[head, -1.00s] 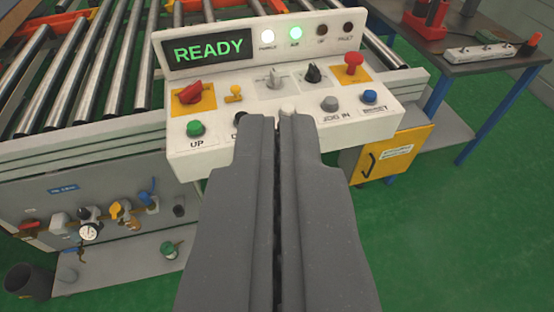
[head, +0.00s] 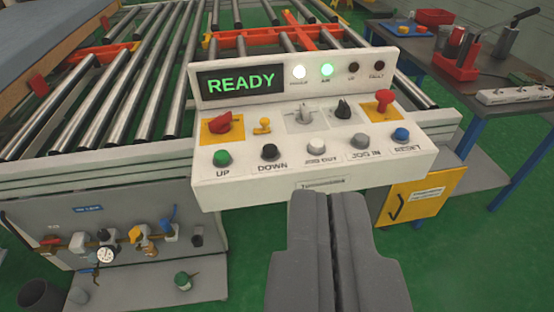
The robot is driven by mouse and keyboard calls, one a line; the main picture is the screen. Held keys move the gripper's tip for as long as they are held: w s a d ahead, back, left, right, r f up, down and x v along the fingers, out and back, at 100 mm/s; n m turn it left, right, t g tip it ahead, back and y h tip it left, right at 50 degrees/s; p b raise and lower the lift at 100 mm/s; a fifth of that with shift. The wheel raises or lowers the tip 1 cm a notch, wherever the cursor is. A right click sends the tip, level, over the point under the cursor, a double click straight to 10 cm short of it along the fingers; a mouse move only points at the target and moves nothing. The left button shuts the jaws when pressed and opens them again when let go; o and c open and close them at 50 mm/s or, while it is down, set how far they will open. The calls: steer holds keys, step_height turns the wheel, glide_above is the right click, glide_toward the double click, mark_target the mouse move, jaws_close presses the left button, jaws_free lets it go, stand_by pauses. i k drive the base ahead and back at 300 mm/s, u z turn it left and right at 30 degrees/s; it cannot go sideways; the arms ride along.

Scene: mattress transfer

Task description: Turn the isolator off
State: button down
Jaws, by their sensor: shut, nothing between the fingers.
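The control panel (head: 312,183) is a white console with a lit green READY display (head: 241,82). A red rotary handle (head: 221,122) on a yellow plate sits at its left end and looks like the isolator; its marking is too small to read. A red mushroom button (head: 384,101) on a yellow plate is at the right end. My gripper (head: 329,196) is shut and empty, its tips just below the front edge of the panel in the picture, apart from the red handle. All the panel's controls show.
Between the red parts are a small yellow lever (head: 262,126), a grey knob (head: 304,115) and a black knob (head: 341,109). A front row holds several buttons, including UP (head: 222,158) and RESET (head: 401,135). A roller conveyor (head: 130,100) lies behind; a table (head: 470,80) stands right.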

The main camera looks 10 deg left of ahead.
mark_target(220, 125)
steer(key=u, duration=0.25)
steer(key=i, duration=1.15)
steer(key=z, duration=0.3)
